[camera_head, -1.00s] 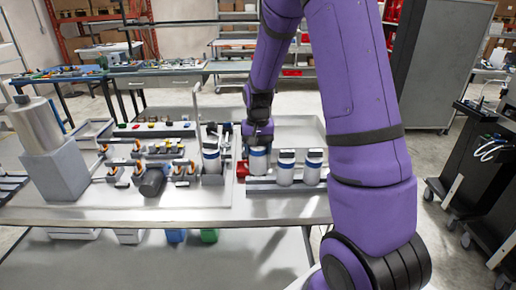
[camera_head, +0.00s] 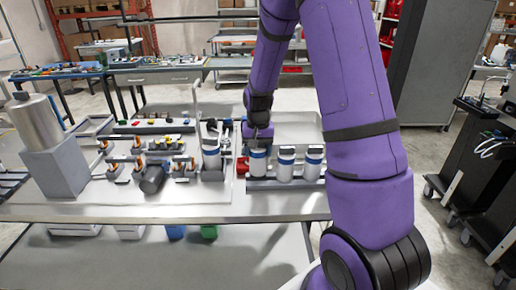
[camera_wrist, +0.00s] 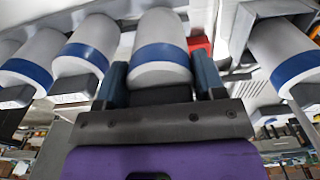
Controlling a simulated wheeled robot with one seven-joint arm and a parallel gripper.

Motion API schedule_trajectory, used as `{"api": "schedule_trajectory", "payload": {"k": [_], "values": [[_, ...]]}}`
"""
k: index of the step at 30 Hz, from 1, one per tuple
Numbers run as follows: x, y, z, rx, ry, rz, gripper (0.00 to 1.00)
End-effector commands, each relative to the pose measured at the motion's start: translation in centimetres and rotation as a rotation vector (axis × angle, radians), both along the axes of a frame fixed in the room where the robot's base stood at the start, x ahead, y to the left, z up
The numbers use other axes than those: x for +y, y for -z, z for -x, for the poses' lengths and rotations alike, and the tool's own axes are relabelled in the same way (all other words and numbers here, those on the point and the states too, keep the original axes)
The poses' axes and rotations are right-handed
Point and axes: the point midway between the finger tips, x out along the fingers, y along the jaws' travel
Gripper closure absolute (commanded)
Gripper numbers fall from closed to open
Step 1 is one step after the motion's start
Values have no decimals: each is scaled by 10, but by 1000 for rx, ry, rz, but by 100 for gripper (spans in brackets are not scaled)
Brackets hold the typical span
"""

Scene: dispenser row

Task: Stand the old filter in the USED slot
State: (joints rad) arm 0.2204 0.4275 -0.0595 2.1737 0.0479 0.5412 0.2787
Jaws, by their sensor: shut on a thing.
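My gripper (camera_wrist: 163,82) is shut on a white filter (camera_wrist: 160,50) with a blue band, one finger on each side of it. In the head view this filter (camera_head: 258,164) is upright at the left end of a grey rack (camera_head: 286,185), about level with two similar filters (camera_head: 285,166) (camera_head: 313,163) to its right. I cannot tell whether its base touches the rack. My gripper covers its top in the head view. Another blue-banded filter (camera_head: 211,160) stands in a bracket to the left. No USED label is legible.
A red object (camera_head: 242,167) lies close to the left of the held filter. A board with several small fittings (camera_head: 150,165) and a large metal cylinder on a grey block (camera_head: 55,170) are further left. The pale tray surface behind the rack (camera_head: 295,130) is clear.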

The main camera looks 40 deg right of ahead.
Motion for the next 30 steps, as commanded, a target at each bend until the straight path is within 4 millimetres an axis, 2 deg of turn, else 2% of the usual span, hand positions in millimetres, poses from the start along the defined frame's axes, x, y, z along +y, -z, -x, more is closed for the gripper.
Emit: {"api": "schedule_trajectory", "payload": {"k": [26, 27, 30], "values": [[0, 27, 0, 1, 0, -1, 68], [0, 27, 0, 0, 0, 0, 35], [0, 27, 0, 0, 0, 0, 12]]}}
